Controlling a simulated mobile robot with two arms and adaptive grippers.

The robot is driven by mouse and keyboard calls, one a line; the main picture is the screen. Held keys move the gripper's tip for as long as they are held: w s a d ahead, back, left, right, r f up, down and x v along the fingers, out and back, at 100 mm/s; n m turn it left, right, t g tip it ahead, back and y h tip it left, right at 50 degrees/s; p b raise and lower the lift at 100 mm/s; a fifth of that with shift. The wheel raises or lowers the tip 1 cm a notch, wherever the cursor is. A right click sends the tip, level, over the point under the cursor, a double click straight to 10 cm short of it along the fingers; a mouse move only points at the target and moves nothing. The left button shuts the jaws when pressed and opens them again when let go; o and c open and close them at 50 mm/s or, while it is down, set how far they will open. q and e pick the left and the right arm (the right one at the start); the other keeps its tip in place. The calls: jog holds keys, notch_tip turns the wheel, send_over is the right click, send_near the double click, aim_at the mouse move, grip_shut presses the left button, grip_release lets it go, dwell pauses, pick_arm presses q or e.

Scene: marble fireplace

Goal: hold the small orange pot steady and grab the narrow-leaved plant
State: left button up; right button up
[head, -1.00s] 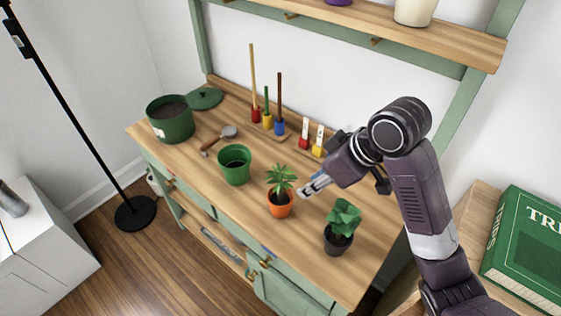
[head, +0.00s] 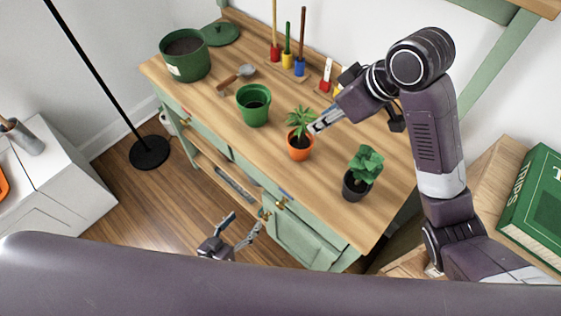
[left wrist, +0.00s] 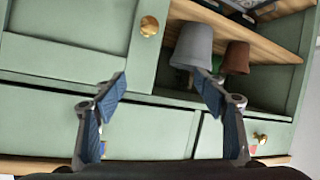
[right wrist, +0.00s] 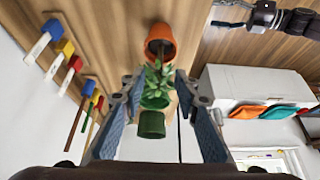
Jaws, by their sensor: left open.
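The narrow-leaved plant (head: 299,119) stands upright in the small orange pot (head: 299,152) on the wooden workbench. My right gripper (head: 315,126) is at the plant's right side, close to its leaves. In the right wrist view, its fingers are apart, with the plant (right wrist: 157,78) seen between them and the orange pot (right wrist: 160,42) beyond the fingertips. Contact cannot be told. My left gripper (head: 245,220) is open and empty, low in front of the bench and away from the pot. The left wrist view shows its spread fingers (left wrist: 160,76) facing green cabinet fronts.
A green pot (head: 254,105) stands left of the orange pot, and a dark pot with a broad-leaved plant (head: 361,172) stands to its right. The bench's front edge lies between my left gripper and the pot.

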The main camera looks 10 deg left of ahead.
pick_arm(q)
jog(key=w+d+r+t+h, duration=0.2)
jog(key=d+r+h, duration=0.1)
jog(key=r, duration=0.4)
jog(key=w+d+r+t+h, duration=0.1)
jog(key=d+r+h, duration=0.1)
jog(key=r, duration=0.6)
jog(key=m+h, duration=0.3)
jog(key=h, duration=0.4)
send_near(300, 143)
jog(key=s+d+r, duration=0.2)
jog(key=s+r, duration=0.5)
jog(key=w+y, duration=0.1)
jog(key=w+d+f+m+y, duration=0.1)
jog(key=w+f, duration=0.1)
jog(key=shift+w+d+m+g+y, duration=0.15)
jog(key=shift+d+m+g+y, duration=0.15)
jog(key=shift+d+y, duration=0.1)
jog(key=w+f+y, duration=0.1)
jog(key=w, duration=0.1)
jog(key=w+a+f+m+y, duration=0.1)
jog(key=y, duration=0.1)
jog(key=shift+w+a+f, duration=0.2)
jog(key=shift+w, duration=0.15)
jog(key=shift+w+f+y, duration=0.1)
jog(key=shift+w+y, duration=0.3)
jog(key=shift+w, duration=0.05)
jog(key=x, duration=0.7)
jog(key=shift+d+f, duration=0.1)
jog(key=shift+d, duration=0.05)
